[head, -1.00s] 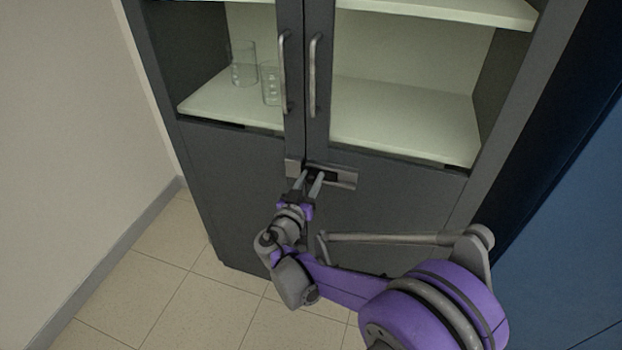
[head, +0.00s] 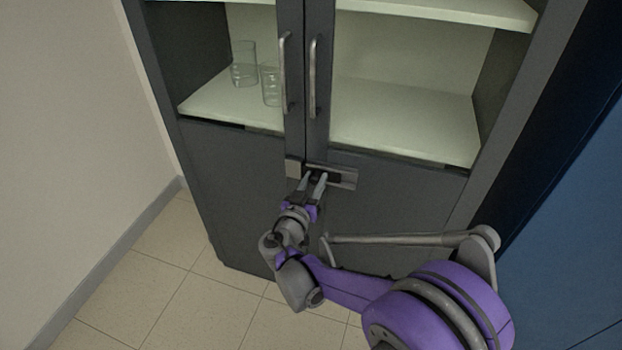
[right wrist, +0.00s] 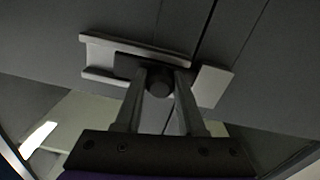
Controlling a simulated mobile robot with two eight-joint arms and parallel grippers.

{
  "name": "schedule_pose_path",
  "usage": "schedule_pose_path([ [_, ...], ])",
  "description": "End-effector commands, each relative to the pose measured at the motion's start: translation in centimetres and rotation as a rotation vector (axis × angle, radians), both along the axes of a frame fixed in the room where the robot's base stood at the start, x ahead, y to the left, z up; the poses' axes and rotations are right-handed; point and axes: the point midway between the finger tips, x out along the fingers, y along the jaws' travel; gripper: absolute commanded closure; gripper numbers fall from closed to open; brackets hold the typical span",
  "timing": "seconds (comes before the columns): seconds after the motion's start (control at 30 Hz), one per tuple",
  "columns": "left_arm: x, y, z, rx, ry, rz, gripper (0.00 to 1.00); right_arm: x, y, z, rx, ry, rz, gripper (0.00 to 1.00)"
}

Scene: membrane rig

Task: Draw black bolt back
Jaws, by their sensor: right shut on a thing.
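The black bolt (right wrist: 126,65) sits in a pale metal housing (head: 346,178) on the right door of a grey cabinet. Its round black knob (right wrist: 158,84) stands between the fingertips of my right gripper (head: 314,177), which is shut on it. A square keeper (head: 293,168) is on the left door, and it also shows in the right wrist view (right wrist: 213,86). A finger covers part of the bolt near the keeper, so I cannot tell whether its tip is clear of it. My left gripper is not in view.
Two door handles (head: 284,75) (head: 314,77) stand upright above the bolt. Glass beakers (head: 243,64) stand on the left shelf behind the door. A wall (head: 70,150) is at the left, and tiled floor (head: 150,290) lies below.

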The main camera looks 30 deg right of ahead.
Motion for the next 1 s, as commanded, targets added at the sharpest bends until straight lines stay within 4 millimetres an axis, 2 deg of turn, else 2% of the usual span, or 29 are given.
schedule_pose_path([
  [0.2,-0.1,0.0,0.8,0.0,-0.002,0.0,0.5,-2.9,-2.4,0.1,0.0,0.0,-0.004,1.0],
  [0.47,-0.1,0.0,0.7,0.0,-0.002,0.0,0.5,-3.1,-2.7,0.0,0.001,0.0,-0.006,1.0],
  [0.5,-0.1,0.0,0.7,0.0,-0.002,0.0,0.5,-3.2,-2.7,0.0,0.001,0.0,-0.007,0.59],
  [0.67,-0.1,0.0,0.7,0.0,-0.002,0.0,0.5,-3.1,-2.6,0.0,0.0,0.0,-0.005,0.31],
  [1.0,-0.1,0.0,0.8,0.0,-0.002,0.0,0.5,-3.1,-2.3,0.0,0.001,0.0,-0.001,0.31],
])
